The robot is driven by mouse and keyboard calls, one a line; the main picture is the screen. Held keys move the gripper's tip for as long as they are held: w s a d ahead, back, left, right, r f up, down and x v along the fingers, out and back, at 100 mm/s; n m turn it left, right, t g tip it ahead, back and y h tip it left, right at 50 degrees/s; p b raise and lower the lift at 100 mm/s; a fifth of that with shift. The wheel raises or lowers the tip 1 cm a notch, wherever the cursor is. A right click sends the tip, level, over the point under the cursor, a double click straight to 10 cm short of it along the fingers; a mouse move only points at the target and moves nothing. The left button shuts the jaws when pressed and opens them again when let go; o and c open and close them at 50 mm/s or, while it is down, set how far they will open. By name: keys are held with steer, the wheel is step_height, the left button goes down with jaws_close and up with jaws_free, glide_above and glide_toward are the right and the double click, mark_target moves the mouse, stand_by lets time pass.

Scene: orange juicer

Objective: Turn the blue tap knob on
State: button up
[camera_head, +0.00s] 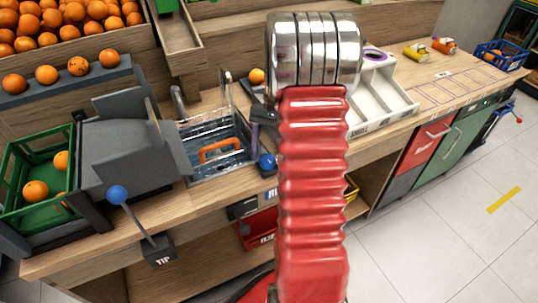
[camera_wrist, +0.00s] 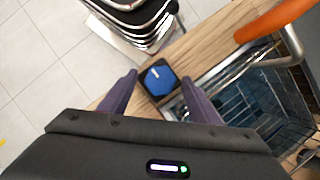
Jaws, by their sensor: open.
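The blue tap knob (camera_head: 267,162) sits at the counter's front edge, just right of the water basin and partly beside my red arm. In the wrist view the knob (camera_wrist: 160,80) is a blue disc with a white mark on a dark square base. My gripper (camera_wrist: 159,79) is open, with its two dark fingers spread on either side of the knob in that view. I cannot tell whether the fingers touch it or are still above it. In the head view my arm hides most of the gripper.
The water basin (camera_head: 215,168) holds an orange-handled thing (camera_head: 221,149). A blue-ball lever (camera_head: 117,194) marked TIP stands at the front left, by a grey machine and a green crate (camera_head: 12,205) with oranges. A white tray (camera_head: 378,112) lies right of my arm.

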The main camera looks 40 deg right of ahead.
steer(key=v, duration=1.3)
steer(key=shift+w+r, duration=0.1)
steer(key=s+a+r+n+t+h, duration=0.1)
steer(key=s+a+r+n+h, duration=0.2)
steer(key=a, duration=0.6)
steer(key=a+r+n+t, duration=0.2)
steer(key=a+r+n, duration=0.15)
steer(key=a, duration=0.65)
steer(key=s+a+f+n+t+h, duration=0.1)
steer(key=s+a+n+t, duration=0.3)
steer(key=s+a, duration=0.6)
steer(key=a+f+n, duration=0.1)
steer(key=a, duration=0.2)
steer(key=shift+s+n+t, duration=0.15)
steer(key=shift+n+t, duration=0.2)
steer(key=shift+t, duration=0.05)
